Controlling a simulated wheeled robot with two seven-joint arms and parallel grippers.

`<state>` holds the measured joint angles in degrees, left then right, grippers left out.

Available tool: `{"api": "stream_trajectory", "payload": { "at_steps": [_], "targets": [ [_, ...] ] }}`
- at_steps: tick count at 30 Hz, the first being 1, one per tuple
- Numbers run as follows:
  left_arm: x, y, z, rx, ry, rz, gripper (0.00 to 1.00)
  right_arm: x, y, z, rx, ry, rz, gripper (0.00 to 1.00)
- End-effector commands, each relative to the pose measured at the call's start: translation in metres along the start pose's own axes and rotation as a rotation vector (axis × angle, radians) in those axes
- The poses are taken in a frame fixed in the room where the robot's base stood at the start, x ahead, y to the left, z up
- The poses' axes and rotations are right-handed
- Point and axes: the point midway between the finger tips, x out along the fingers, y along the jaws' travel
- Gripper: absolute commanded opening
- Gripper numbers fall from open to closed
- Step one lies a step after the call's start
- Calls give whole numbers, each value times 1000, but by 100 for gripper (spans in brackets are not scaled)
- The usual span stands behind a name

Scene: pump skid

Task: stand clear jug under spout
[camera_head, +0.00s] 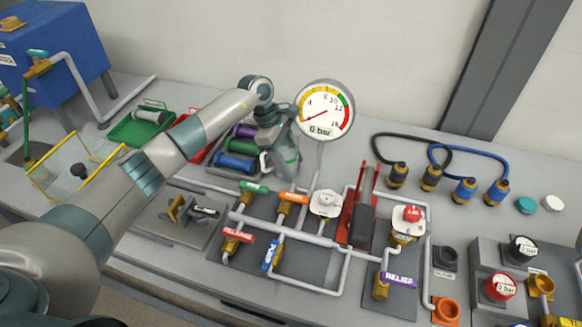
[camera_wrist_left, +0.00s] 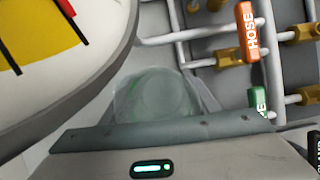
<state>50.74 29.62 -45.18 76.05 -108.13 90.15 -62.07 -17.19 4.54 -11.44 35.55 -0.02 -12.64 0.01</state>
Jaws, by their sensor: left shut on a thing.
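The clear jug (camera_head: 287,163) hangs in my left gripper (camera_head: 277,132), behind the pipework and left of the large pressure gauge. In the left wrist view the clear jug (camera_wrist_left: 158,92) shows as a round see-through shape just beyond the gripper's edge. My left gripper is shut on it; the exact grip point is partly hidden by the wrist. A brass tap with a teal handle (camera_head: 38,68) sits in front of the blue tank (camera_head: 55,50) at the far left; I cannot tell if it is the spout. My right gripper is out of view.
The pressure gauge (camera_head: 324,110) stands close to the held jug. A yellow-edged clear box (camera_head: 62,186) and a green tray (camera_head: 128,132) are at left. Pipes with a green handle (camera_head: 254,187) and an orange handle (camera_head: 293,198) lie in front. Hoses (camera_head: 470,150) lie at right.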

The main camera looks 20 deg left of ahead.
Motion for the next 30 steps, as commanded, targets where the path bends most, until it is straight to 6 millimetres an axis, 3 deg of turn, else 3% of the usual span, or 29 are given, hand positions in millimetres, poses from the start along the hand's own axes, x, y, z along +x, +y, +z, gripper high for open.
{"api": "stream_trajectory", "payload": {
  "at_steps": [7,20,21,23,30],
  "targets": [
    [21,0,-8,-1,-1,-2,32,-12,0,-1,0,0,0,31],
    [26,0,-11,0,0,0,32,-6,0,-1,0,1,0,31],
    [25,0,-10,0,0,0,62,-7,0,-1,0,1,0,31],
    [25,0,-10,0,0,-1,74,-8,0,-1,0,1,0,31],
    [25,0,-10,0,0,-1,74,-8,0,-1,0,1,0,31]
  ]
}}
